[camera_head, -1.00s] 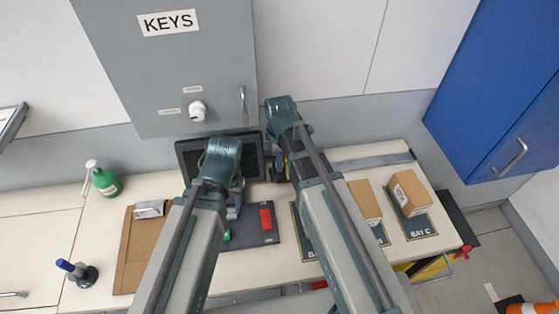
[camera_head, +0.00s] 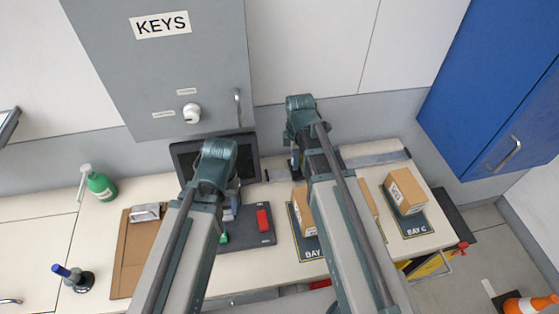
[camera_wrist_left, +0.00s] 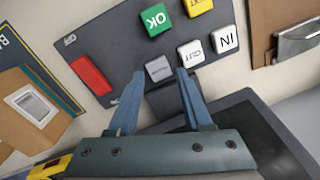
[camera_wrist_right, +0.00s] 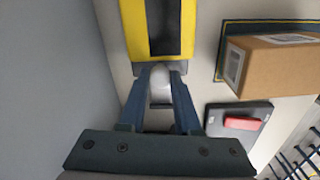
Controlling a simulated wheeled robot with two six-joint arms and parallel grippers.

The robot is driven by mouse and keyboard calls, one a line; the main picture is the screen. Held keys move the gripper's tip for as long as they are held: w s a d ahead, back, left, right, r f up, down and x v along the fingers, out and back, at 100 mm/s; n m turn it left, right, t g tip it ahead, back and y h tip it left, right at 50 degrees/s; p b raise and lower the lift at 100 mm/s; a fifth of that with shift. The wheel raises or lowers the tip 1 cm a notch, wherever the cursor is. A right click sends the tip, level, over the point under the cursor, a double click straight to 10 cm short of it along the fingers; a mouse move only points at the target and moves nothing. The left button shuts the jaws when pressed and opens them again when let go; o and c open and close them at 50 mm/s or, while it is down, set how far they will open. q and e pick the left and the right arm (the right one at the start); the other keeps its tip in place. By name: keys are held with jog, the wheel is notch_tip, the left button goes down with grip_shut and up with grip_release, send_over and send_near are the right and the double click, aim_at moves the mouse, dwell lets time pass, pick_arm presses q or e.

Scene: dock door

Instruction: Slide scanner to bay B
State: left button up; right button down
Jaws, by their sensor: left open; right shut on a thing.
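The scanner (camera_wrist_right: 133,30), a yellow and black body with a pale grip (camera_wrist_right: 160,82), shows in the right wrist view. My right gripper (camera_wrist_right: 161,80) is shut on that grip. In the head view my right gripper (camera_head: 295,172) is at the back of the bench by the metal rail (camera_head: 378,159), and its arm hides most of the scanner. A yellow edge, probably the scanner (camera_wrist_left: 48,168), shows in the left wrist view. The bay B mat is mostly hidden behind my right arm. My left gripper (camera_wrist_left: 160,75) is open and empty above the key panel (camera_wrist_left: 130,45).
A box (camera_head: 303,212) stands on the mat left of my right arm. Another box (camera_head: 405,190) stands on the bay C mat (camera_head: 416,225). A dark monitor (camera_head: 247,150) is at the back, left of my right gripper. A clipboard (camera_head: 128,260) and green bottle (camera_head: 101,186) are further left.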

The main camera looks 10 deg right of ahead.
jog(key=d, duration=0.9)
jog(key=shift+d, duration=0.2)
jog(key=c, duration=0.6)
grip_release()
pick_arm(q)
jog(key=shift+r, duration=0.1)
pick_arm(e)
jog(key=shift+r, duration=0.15)
pick_arm(q)
notch_tip(320, 180, up, 14)
jog(key=p, duration=1.3)
jog(key=shift+f+p, duration=0.25)
jog(key=shift+p, duration=0.15)
pick_arm(e)
notch_tip(320, 180, up, 14)
jog(key=shift+s+f, duration=0.25)
jog(key=shift+s, duration=0.1)
pick_arm(q)
jog(key=shift+s, duration=0.15)
pick_arm(e)
jog(key=shift+s, duration=0.1)
